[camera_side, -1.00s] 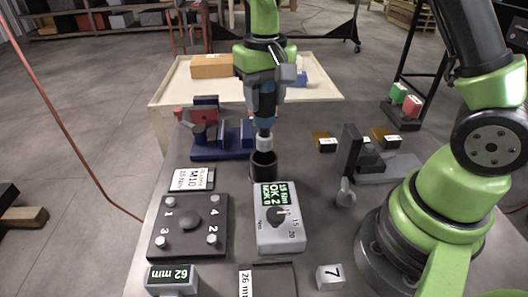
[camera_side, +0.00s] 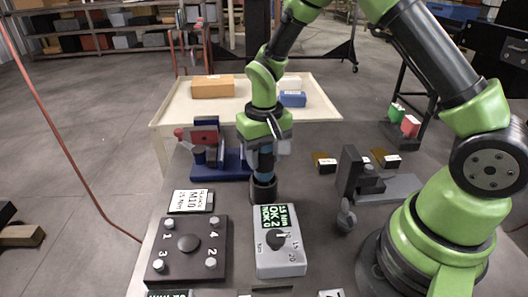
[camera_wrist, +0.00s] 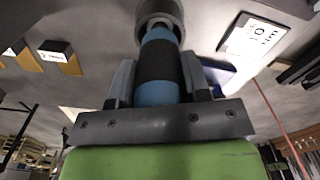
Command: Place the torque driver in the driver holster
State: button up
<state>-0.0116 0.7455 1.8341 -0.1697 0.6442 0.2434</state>
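The torque driver (camera_side: 265,164) is upright, with a blue and black body. Its lower end is inside the driver holster (camera_side: 263,190), a dark round cup on the table, and is hidden by it. My gripper (camera_side: 264,146) is just above the holster with its fingers around the driver's body. In the wrist view the fingers of my gripper (camera_wrist: 160,84) lie against both sides of the driver (camera_wrist: 158,68). The holster's dark ring (camera_wrist: 160,10) surrounds the driver's far end there.
A grey torque tester (camera_side: 279,243) reading OK and a dark plate with numbered bolts (camera_side: 187,250) stand in front. A label card (camera_side: 190,201) lies left of the holster. A blue and red fixture (camera_side: 215,160) stands behind left, and a black stand (camera_side: 352,175) is to the right.

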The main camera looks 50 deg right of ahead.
jog(key=o, duration=0.4)
notch_tip(320, 180, up, 12)
jog(key=shift+r, duration=0.25)
jog(key=s+a+r+t+y, duration=0.1)
jog(key=s+r+t, duration=0.2)
jog(key=s, duration=0.6)
jog(key=s+a+r+t+y, duration=0.1)
jog(key=s+r+t, duration=0.3)
jog(key=s, duration=0.5)
jog(key=shift+a+r+n, duration=0.2)
jog(key=shift+r+n, duration=0.1)
jog(key=shift+r, duration=0.6)
